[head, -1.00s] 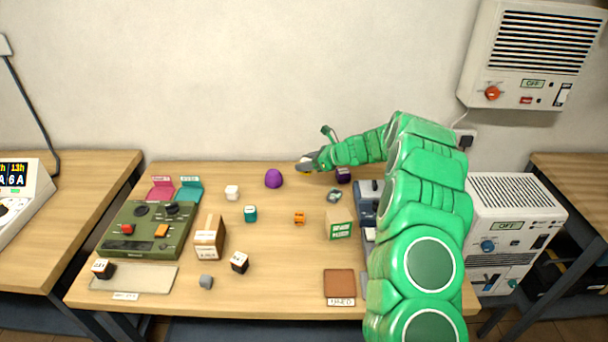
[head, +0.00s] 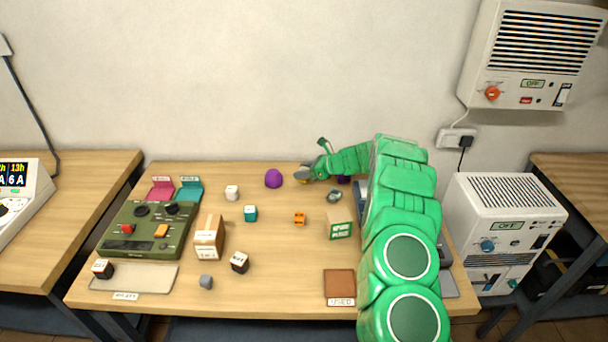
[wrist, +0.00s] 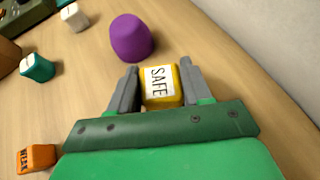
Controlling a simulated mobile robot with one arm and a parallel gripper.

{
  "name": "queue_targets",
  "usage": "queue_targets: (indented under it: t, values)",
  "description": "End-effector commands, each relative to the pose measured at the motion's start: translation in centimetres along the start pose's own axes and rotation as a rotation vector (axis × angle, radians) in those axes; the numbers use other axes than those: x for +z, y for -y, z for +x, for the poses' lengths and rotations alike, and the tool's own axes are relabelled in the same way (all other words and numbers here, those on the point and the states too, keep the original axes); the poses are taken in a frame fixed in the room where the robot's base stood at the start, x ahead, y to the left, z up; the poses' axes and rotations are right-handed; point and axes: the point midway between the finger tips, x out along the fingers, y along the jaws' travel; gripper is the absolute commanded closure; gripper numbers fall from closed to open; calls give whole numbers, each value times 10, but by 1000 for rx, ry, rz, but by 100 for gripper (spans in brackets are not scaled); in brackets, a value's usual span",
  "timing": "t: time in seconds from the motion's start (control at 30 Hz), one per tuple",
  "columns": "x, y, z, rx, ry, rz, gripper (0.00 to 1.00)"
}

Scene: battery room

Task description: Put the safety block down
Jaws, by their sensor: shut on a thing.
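The safety block (wrist: 161,85) is a yellow cube with a white face reading "SAFE". In the wrist view it sits between the two grey fingers of my gripper (wrist: 155,88), which is shut on it. In the head view my gripper (head: 305,173) is low at the back of the wooden table (head: 290,270), and only a sliver of yellow shows by the fingers. Whether the block touches the table I cannot tell. A purple dome (head: 273,179) stands just to the left of my gripper, apart from it.
A white cube (head: 231,192), a teal cube (head: 250,213) and an orange block (head: 299,218) stand left and front of my gripper. The front middle is mostly clear.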

Motion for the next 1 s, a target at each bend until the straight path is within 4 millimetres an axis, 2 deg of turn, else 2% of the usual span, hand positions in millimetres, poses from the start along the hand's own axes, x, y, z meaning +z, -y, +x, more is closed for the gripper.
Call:
queue_targets:
  t: [0.1, 0.5, 0.53, 0.7, 1.0]
  values:
    - [-11, 0, 6, 0, 0, 0, 83]
    - [-14, 0, 8, 0, 0, -1, 83]
    - [-14, 0, 8, 0, 0, -1, 50]
    - [-14, 0, 8, 0, 0, -1, 26]
    - [-13, 0, 7, 0, 0, -1, 26]
